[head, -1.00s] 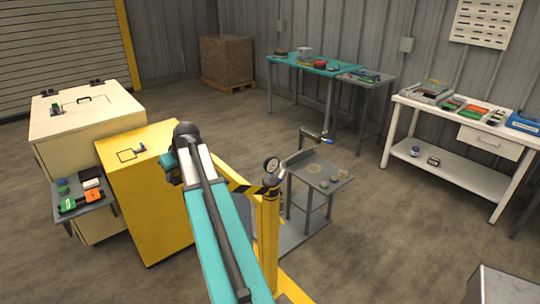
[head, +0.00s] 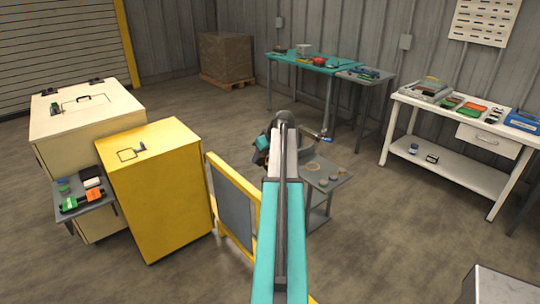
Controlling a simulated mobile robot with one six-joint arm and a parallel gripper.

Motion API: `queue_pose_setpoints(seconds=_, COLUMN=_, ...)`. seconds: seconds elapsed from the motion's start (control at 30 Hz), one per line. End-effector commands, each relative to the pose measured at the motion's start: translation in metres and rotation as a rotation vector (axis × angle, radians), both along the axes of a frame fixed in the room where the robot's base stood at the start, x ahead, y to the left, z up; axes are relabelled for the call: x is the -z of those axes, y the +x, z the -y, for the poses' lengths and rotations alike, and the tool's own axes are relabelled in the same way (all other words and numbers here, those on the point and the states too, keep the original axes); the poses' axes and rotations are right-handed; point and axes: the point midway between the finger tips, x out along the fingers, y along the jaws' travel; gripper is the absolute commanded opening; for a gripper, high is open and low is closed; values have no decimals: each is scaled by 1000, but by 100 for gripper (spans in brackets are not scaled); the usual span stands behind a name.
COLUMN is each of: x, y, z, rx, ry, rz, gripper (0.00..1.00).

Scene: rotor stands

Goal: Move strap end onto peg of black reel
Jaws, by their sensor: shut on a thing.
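My arm reaches up the middle of the head view, and its dark far joint lies in front of the small grey stand (head: 342,180). My gripper does not show; it is hidden behind or below my own arm links. I cannot make out the strap end, the black reel or its peg. A rod or crank with a blue tip (head: 326,140) sticks out to the right, just past the far end of my arm, above the small grey stand. What it is fixed to is mostly covered by my arm.
Several small round things lie on the grey stand. A yellow cabinet (head: 155,195) and a yellow frame with a grey panel (head: 233,206) stand left of my arm. A teal table (head: 300,65) is behind, a white bench (head: 460,118) at right. Floor between is clear.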

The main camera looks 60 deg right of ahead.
Motion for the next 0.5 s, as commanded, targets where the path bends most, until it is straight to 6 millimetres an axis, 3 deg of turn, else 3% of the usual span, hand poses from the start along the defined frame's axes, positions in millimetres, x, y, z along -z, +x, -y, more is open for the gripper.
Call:
queue_pose_setpoints(seconds=0.03, x=0, y=-9, z=11, rx=9, ry=1, rz=0, gripper=0)
queue_pose_setpoints(seconds=0.2, x=2, y=-26, z=28, rx=17, ry=1, rz=0, gripper=0)
queue_pose_setpoints(seconds=0.5, x=3, y=-29, z=29, rx=17, ry=0, rz=1, gripper=0)
